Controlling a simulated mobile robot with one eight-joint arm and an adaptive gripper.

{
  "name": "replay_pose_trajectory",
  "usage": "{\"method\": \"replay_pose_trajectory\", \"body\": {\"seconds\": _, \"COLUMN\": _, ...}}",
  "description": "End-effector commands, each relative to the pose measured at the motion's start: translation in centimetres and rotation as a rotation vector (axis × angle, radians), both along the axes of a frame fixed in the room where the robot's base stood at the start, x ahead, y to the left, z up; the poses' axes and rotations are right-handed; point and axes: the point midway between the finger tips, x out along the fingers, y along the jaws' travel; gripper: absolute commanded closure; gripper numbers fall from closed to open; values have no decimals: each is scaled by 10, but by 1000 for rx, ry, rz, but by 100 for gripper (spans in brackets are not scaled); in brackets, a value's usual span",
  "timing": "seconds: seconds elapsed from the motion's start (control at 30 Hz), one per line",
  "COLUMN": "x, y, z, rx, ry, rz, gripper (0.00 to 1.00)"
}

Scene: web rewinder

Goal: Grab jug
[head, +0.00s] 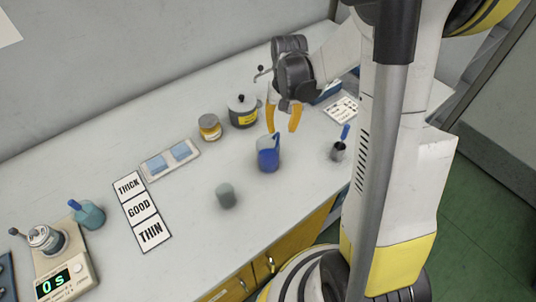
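The jug (268,158) looks like a translucent vessel holding blue liquid. It stands upright on the white bench, right of the middle of the head view. My gripper (283,125) points down with its two orange fingers spread apart and nothing visible between them. In the picture the fingers are just above and slightly right of the jug's top. The left fingertip overlaps the area by the jug's rim, and I cannot tell whether it touches.
A grey cup (226,195) stands left of the jug, and a dark small pot (338,152) with a blue-handled tool stands right. A lidded pot (242,111) and an amber jar (210,127) are behind. THICK/GOOD/THIN cards (142,212) and a scale (66,279) lie left.

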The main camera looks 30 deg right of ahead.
Motion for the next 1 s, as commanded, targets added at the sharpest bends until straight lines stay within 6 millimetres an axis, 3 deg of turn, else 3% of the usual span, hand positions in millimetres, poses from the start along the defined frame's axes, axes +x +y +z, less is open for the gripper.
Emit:
{"method": "replay_pose_trajectory", "body": {"seconds": 0.17, "x": 0, "y": 3, "z": -13, "rx": 0, "ry": 0, "rz": 1, "gripper": 65}}
{"method": "replay_pose_trajectory", "body": {"seconds": 0.4, "x": 0, "y": 9, "z": -51, "rx": 0, "ry": -1, "rz": 1, "gripper": 65}}
{"method": "replay_pose_trajectory", "body": {"seconds": 0.67, "x": 1, "y": 9, "z": -53, "rx": 0, "ry": -1, "rz": 1, "gripper": 65}}
{"method": "replay_pose_trajectory", "body": {"seconds": 0.8, "x": 0, "y": 9, "z": -53, "rx": 0, "ry": -1, "rz": 1, "gripper": 100}}
{"method": "replay_pose_trajectory", "body": {"seconds": 1.0, "x": 0, "y": 9, "z": -53, "rx": 0, "ry": -1, "rz": 1, "gripper": 100}}
